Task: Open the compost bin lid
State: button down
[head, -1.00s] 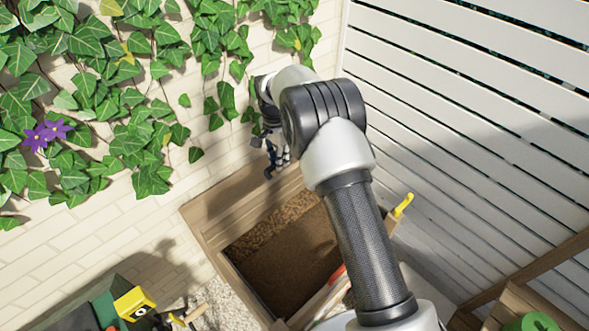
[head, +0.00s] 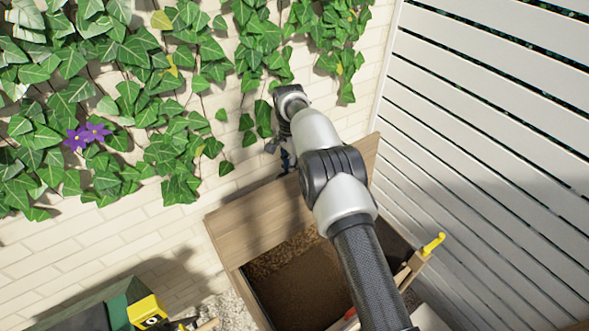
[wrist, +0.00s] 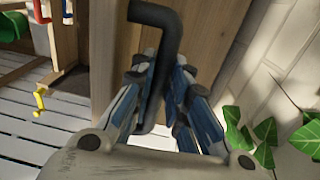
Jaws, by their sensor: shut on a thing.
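The compost bin is an open-topped wooden box (head: 256,305) with brown compost (head: 305,285) inside. Its wooden lid (head: 262,222) stands raised at the back of the bin, near the brick wall, and the opening is uncovered. My gripper (head: 286,158) is at the lid's upper edge, partly hidden by my arm in the head view. In the wrist view my gripper (wrist: 160,68) has its blue-grey fingers shut around a dark bent handle (wrist: 158,16) on the lid's planks (wrist: 109,60).
The ivy-covered brick wall (head: 130,225) is close behind my gripper and the lid. A white slatted fence (head: 480,150) stands on the right. A yellow-handled tool (head: 433,244) is at the bin's right edge. A yellow-and-green object (head: 147,310) is at lower left.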

jog(key=shift+s+d+f, duration=0.15)
jog(key=shift+s+f, duration=0.05)
jog(key=shift+f, duration=0.3)
jog(key=c, duration=2)
grip_release()
jog(key=shift+o, duration=1.4)
jog(key=shift+w, duration=0.25)
jog(key=shift+o, duration=0.9)
jog(key=shift+r, duration=0.2)
notch_tip(320, 180, up, 10)
jog(key=shift+s+f, duration=0.1)
